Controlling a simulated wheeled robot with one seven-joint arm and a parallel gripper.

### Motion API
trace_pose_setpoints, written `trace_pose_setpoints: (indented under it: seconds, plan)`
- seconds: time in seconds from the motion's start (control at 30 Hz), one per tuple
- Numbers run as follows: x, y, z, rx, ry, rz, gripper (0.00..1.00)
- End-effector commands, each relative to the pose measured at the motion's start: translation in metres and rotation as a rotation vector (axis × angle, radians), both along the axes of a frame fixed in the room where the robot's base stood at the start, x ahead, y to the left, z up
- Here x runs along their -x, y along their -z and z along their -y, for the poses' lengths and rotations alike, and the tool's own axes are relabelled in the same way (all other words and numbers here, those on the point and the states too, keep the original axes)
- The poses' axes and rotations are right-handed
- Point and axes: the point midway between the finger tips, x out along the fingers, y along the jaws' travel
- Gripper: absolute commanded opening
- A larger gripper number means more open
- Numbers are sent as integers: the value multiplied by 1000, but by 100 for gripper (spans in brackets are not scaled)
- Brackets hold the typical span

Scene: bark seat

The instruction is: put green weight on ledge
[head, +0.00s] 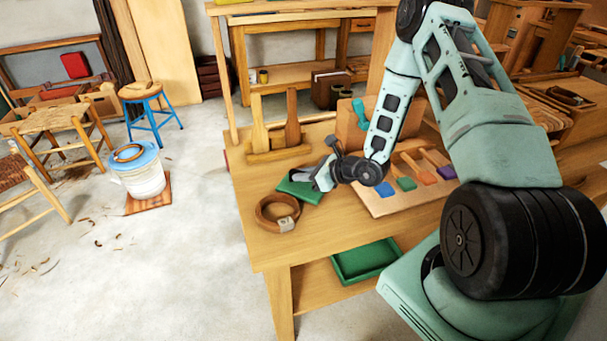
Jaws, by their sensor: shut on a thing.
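A dark green, flat, squarish piece (298,189), which I take as the green weight, is at my fingertips over the left part of the workbench top. My gripper (320,181) reaches in from the right and is shut on it. The fingers and wrist cover its right part. I cannot tell whether it touches the bench. The ledge is not clear to me; a low wooden rack with two upright pieces (278,152) stands at the bench's back left, and a shelf (318,285) runs under the bench top.
A brown strap coil (278,210) lies just in front of the green piece. A board (385,205) with several colour-ended tools lies right of my gripper. A wooden block (352,128) stands behind. A green tray (362,262) sits on the lower shelf.

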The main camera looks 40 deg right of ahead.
Motion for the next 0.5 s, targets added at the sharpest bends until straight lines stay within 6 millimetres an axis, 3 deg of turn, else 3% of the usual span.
trace_pose_setpoints:
  seconds: [0.27, 0.3, 0.37, 0.5]
  plan:
    - [0, 3, 0, 0, 0, 2, 0]
    - [0, 4, 0, 0, 0, 0, 16]
    - [0, 3, 0, 0, 0, 0, 33]
    - [0, 3, 0, 0, 0, 0, 35]
